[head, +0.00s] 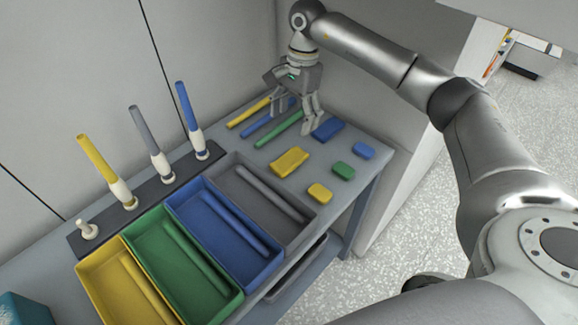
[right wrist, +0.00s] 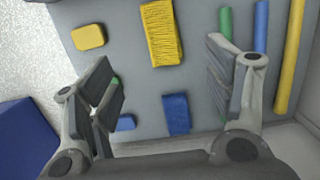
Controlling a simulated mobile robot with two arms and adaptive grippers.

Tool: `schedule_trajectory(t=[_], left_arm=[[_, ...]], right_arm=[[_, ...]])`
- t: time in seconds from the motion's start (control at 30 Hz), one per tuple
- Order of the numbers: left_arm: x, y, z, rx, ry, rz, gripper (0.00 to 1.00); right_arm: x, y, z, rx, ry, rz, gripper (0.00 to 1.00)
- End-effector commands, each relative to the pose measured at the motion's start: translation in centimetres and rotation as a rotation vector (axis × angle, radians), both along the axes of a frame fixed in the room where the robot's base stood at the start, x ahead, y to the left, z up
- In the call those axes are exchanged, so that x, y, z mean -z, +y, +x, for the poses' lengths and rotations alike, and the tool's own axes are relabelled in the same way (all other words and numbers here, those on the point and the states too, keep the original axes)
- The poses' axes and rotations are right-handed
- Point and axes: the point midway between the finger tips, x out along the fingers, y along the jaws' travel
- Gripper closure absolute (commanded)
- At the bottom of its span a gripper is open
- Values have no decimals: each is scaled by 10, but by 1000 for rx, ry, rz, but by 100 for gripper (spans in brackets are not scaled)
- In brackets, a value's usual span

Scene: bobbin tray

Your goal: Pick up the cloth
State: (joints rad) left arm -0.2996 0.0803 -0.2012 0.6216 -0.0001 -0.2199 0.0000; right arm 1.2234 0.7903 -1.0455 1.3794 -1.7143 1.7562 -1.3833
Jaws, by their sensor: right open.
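Two folded cloths lie flat on the grey table: a ribbed yellow cloth (head: 289,161) and a blue cloth (head: 327,129). In the right wrist view, the yellow cloth (right wrist: 161,33) is at the top middle and the blue cloth (right wrist: 176,113) is lower, between my fingers. My right gripper (head: 295,112) is open and empty above the table's far end, by the coloured rods and left of the blue cloth. Its spread fingers also show in the right wrist view (right wrist: 161,70). My left gripper is out of view.
Yellow (head: 320,192), green (head: 343,170) and blue (head: 364,150) sponges lie near the cloths. A green rod (head: 279,129) lies beside blue and yellow rods. Yellow, green, blue and grey trays (head: 318,216) stand nearer. Upright bobbins (head: 152,145) stand along the back. Walls border the table.

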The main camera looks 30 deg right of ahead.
Motion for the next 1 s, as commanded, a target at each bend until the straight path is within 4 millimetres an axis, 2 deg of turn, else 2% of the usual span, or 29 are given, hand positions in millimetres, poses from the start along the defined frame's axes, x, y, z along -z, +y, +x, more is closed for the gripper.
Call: schedule_trajectory(t=[0.03, 0.23, 0.6, 0.8, 1.0], left_arm=[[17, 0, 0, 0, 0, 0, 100], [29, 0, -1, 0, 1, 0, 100], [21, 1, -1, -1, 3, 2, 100], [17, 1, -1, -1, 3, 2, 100], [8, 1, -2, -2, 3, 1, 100]], right_arm=[[16, -1, 0, 0, -1, -3, 25], [29, -1, 0, 0, 1, -5, 25], [76, 6, -3, -1, 3, -3, 25], [91, 8, -3, 0, 4, -2, 25], [121, 11, -2, 0, 4, -3, 25]])
